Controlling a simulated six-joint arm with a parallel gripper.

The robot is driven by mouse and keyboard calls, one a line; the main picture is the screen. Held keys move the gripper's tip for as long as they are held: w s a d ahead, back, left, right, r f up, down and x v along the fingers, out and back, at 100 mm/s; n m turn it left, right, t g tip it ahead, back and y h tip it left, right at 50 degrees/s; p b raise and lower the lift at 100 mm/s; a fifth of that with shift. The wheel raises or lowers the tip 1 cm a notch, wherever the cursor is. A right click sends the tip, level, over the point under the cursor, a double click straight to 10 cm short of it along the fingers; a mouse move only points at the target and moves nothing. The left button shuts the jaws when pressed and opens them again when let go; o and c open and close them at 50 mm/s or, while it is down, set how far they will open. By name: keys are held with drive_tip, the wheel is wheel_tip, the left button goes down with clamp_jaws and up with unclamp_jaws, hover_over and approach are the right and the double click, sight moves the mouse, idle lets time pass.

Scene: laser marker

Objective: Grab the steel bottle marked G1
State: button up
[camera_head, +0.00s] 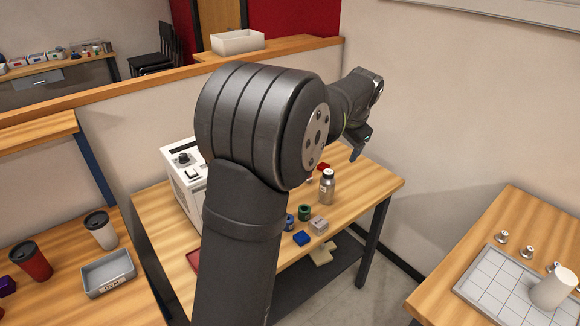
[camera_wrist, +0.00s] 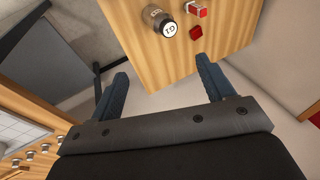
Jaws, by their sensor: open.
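The steel bottle marked G1 (camera_head: 327,188) stands upright on the wooden table, silver with a dark cap. In the wrist view the bottle (camera_wrist: 157,17) shows from above, with a white round label reading G1 (camera_wrist: 168,30) on its top. My gripper (camera_head: 358,146) is above and behind the bottle in the head view. In the wrist view my gripper (camera_wrist: 160,72) has its two blue fingers wide apart, with nothing between them. The bottle lies beyond the fingertips, apart from them.
Near the bottle are a green cup (camera_head: 304,212), a grey block (camera_head: 319,225), a blue block (camera_head: 302,239) and a red item (camera_wrist: 196,32). A white machine (camera_head: 183,178) stands at the table's left. A wall (camera_head: 440,100) borders the back right.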

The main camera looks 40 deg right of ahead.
drive_tip(key=n, duration=1)
approach(328, 172)
drive_tip(key=shift+g+h, duration=0.4)
drive_tip(key=x, duration=0.4)
drive_tip(key=a+x, duration=0.1)
drive_tip(key=x, duration=0.1)
drive_tip(key=shift+d+f, duration=0.1)
drive_tip(key=shift+f, duration=0.5)
drive_tip(key=shift+w+x, duration=0.2)
drive_tip(key=shift+x, duration=1.1)
drive_tip(key=shift+w+x, duration=0.15)
drive_tip(key=shift+x, duration=1.2)
drive_tip(key=shift+d+r, duration=0.15)
drive_tip(key=c, duration=1.1)
drive_tip(key=shift+r, duration=0.1)
